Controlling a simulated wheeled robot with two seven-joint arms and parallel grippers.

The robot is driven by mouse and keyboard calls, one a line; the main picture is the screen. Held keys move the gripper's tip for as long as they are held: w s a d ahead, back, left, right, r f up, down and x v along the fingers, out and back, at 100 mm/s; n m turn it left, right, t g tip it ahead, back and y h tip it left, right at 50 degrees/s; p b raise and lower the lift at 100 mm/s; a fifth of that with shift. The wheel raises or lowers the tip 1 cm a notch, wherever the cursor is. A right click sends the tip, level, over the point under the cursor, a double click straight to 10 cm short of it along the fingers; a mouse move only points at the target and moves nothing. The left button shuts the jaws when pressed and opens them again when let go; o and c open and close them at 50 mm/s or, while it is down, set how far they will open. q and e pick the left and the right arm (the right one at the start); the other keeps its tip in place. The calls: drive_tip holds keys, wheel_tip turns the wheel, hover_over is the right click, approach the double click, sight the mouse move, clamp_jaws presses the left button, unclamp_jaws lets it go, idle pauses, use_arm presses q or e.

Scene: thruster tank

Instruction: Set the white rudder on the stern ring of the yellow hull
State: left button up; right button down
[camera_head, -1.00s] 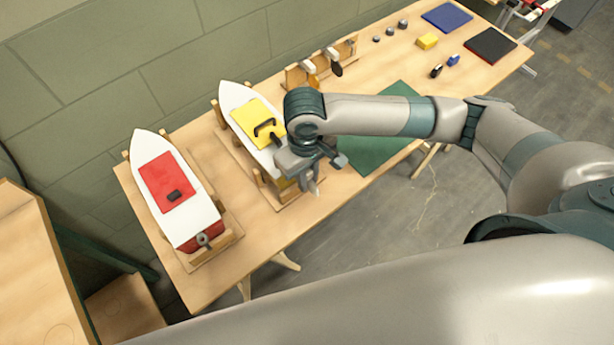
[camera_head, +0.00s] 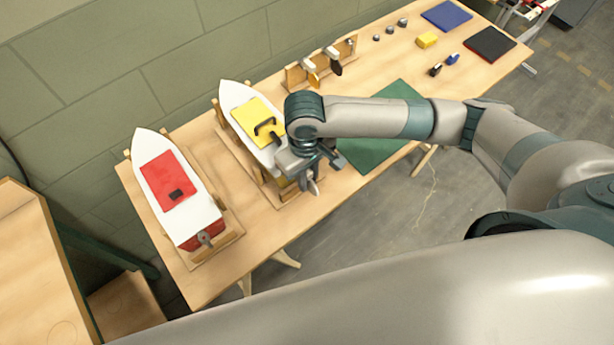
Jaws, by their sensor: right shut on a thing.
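The boat with the yellow deck (camera_head: 252,116) lies in a wooden cradle in the middle of the bench, its bow to the upper left. My right gripper (camera_head: 311,176) is at its stern end and hides most of the stern; the stern ring cannot be seen. The right gripper is shut on the white rudder (camera_head: 313,187), whose pale lower part sticks out below the fingers, beside the stern. I cannot tell whether the rudder touches the ring. My left gripper is out of view.
A boat with a red deck (camera_head: 167,180) stands in its cradle to the left. A wooden rack (camera_head: 296,76) with other rudders stands behind. A green mat (camera_head: 370,150) lies right of the gripper. Small blocks and blue and dark trays are at the far right.

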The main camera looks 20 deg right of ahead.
sight(308, 172)
drive_tip(key=shift+f+p, duration=0.35)
drive_tip(key=shift+p, duration=0.05)
idle(0.4)
drive_tip(key=c, duration=1.6)
unclamp_jaws()
drive_tip(key=shift+r, duration=0.15)
drive_tip(key=shift+r+p, duration=2.55)
drive_tip(key=shift+p, duration=0.7)
drive_tip(key=shift+r, duration=1.3)
drive_tip(key=shift+s, duration=0.1)
